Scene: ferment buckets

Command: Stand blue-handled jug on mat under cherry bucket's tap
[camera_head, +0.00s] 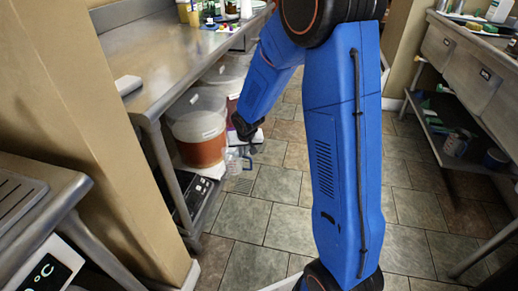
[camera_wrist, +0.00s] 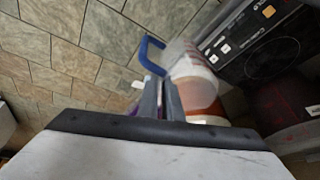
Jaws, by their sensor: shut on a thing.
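My gripper (camera_head: 246,143) is low beside the steel table's lower shelf, shut on the clear jug (camera_head: 237,161). In the wrist view, my gripper's fingers (camera_wrist: 162,88) meet at the jug's blue handle (camera_wrist: 150,54); the exact grip is partly hidden. The jug is off the floor, in front of the shelf. A bucket with orange-red contents (camera_head: 199,137) stands on the shelf, close left of the gripper. A second bucket with darker red contents (camera_head: 229,78) stands behind it. Which is cherry I cannot tell. A white mat (camera_head: 212,169) shows at the nearer bucket's front; taps are not clear.
The steel table top (camera_head: 180,60) overhangs the shelf, with a table leg (camera_head: 165,180) at its near end. A black appliance with buttons (camera_wrist: 265,45) sits on the shelf nearer me. The tiled floor (camera_head: 265,210) is clear. Another bench (camera_head: 470,75) stands right.

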